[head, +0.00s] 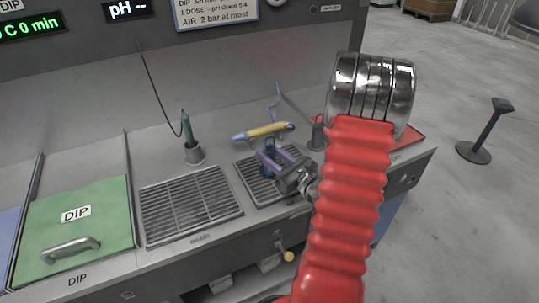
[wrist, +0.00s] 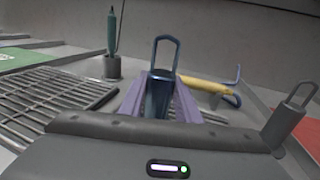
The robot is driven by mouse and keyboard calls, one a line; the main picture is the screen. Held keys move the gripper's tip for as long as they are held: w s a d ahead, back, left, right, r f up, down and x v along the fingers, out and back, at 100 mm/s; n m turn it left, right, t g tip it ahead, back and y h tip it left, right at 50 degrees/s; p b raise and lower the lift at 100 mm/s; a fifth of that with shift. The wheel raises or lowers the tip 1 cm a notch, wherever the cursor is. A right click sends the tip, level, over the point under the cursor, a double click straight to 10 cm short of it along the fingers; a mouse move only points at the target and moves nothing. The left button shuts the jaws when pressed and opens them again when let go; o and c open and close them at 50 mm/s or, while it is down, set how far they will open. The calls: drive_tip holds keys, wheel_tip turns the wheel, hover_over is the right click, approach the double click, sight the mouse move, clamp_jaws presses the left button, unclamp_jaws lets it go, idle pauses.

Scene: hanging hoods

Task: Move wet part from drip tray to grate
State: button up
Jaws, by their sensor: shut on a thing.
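My gripper (head: 272,158) has purple fingers and is shut on a dark blue metal part with a loop on top (wrist: 158,92). In the wrist view the part stands upright between the fingers, its loop rising above them. In the head view the gripper is over the right-hand slatted grid (head: 252,184), which it partly hides. A larger slatted grid (head: 190,205) lies to its left and is empty. I cannot tell for sure which grid is the drip tray, nor whether the part touches the one below. Wetness is not visible.
A green DIP lid (head: 110,205) with a handle lies at left. A teal probe (head: 186,126) stands in a grey cup (head: 194,153). A yellow-handled tool (head: 262,131) lies behind the gripper. A grey holder (wrist: 288,120) stands at right, near a red panel (head: 408,134).

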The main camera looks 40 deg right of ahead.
drive_tip(key=shift+f, duration=0.2)
drive_tip(key=o, duration=1.2)
drive_tip(key=shift+r, duration=0.1)
drive_tip(key=shift+s+d, duration=0.1)
drive_tip(key=shift+s, duration=0.4)
drive_tip(key=s, duration=1.1)
drive_tip(key=shift+a, duration=0.2)
drive_tip(key=shift+a, duration=0.1)
